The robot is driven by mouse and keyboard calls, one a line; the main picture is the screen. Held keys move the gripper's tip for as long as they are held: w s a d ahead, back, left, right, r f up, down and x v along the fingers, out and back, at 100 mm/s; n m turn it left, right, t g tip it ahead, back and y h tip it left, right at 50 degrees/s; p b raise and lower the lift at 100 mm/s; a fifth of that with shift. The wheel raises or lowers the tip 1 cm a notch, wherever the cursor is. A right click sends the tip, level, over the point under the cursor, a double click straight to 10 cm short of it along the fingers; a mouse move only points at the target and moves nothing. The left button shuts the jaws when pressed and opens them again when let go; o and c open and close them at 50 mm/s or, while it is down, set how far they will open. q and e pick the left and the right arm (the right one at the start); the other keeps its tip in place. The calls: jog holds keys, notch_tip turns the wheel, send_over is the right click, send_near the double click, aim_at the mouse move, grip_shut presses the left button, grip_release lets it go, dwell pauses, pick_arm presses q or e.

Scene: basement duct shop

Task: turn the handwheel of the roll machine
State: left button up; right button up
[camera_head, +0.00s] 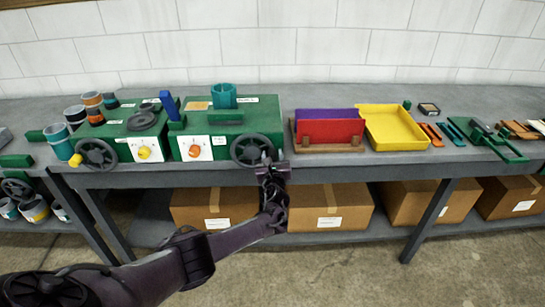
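Two green machines stand side by side on the grey bench. The larger one (234,117) has a dark handwheel (248,150) low on its front right and a white dial plate (196,149) with an orange knob. The smaller one (118,138) has another dark handwheel (97,154) with a yellow grip at its left. Their labels are too small to read, so I cannot tell which is the roll machine. My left gripper (269,161) is at the right rim of the larger machine's handwheel, seeming to overlap it; contact and finger opening are unclear. My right gripper is out of view.
A wooden rack (300,146) with red and purple panels and a yellow tray (397,128) stand right of the larger machine. Hand tools (490,140) lie at the right end. Cardboard boxes (330,208) sit on the lower shelf. A bench leg (428,220) slants below.

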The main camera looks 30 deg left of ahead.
pick_arm(q)
jog(key=shift+s, duration=0.15)
jog(key=p+v, duration=0.1)
jog(key=v, duration=0.6)
jog(key=shift+s+d+p, duration=0.2)
jog(key=shift+d+p, duration=0.05)
jog(key=shift+p, duration=0.1)
jog(key=s+d+f+n+g+h, duration=0.15)
jog(key=s+f+n, duration=0.35)
jog(key=f, duration=0.5)
jog(key=s+f+n+g+h+b, duration=0.1)
jog(key=s+f+n+g, duration=0.15)
jog(key=s+f, duration=0.7)
jog(key=s+d+f+n+g+h, duration=0.1)
jog(key=s+f+n+g+h, duration=0.2)
jog(key=f, duration=0.9)
jog(key=s+d+f+n+g+h, duration=0.1)
jog(key=s+f+n, duration=0.4)
jog(key=s, duration=0.8)
jog(key=s+d+f+n+g+h, duration=0.1)
jog(key=s+d+f+n+g, duration=0.3)
jog(key=s, duration=0.9)
jog(key=s+d+f+n+g+h, duration=0.1)
jog(key=s+d+f+n, duration=0.3)
jog(key=s, duration=0.9)
notch_tip(320, 180, down, 4)
jog(key=shift+s+n+g+h+b, duration=0.2)
jog(key=shift+n+g+h+b, duration=0.2)
jog(key=shift+n+g, duration=0.5)
